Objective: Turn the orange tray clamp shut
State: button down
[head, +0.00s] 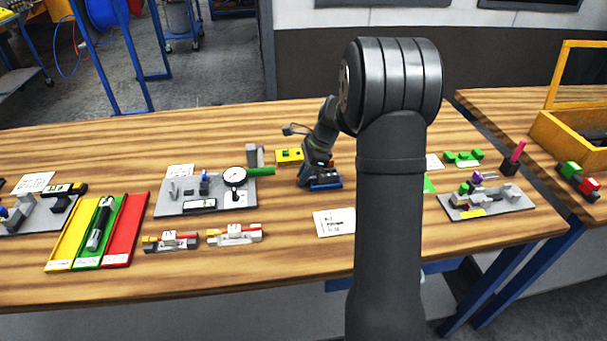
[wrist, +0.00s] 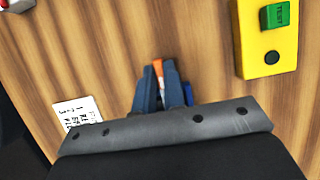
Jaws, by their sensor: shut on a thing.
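My gripper (wrist: 160,72) points down at the wooden table, its two blue fingers close together. Between the fingertips is a narrow orange piece (wrist: 158,65), with a pale strip beside it. I take the orange piece to be the tray clamp; my gripper is shut on it. Most of the clamp is hidden by the fingers, so its angle cannot be told. In the head view my gripper (head: 321,182) is low over the middle of the table, and the clamp cannot be made out there.
A yellow box (wrist: 268,40) with a green TEST switch lies right of my gripper in the wrist view. A white card (wrist: 80,115) lies to the left. In the head view a grey plate with a dial gauge (head: 235,178) and coloured trays (head: 122,232) stand left.

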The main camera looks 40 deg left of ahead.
jog(key=c, duration=1.5)
grip_release()
jog(key=v, duration=1.7)
jog(key=shift+r, duration=0.2)
jog(key=shift+f, duration=0.1)
jog(key=x, duration=1.7)
jog(key=shift+f, duration=0.2)
jog(key=shift+r, duration=0.1)
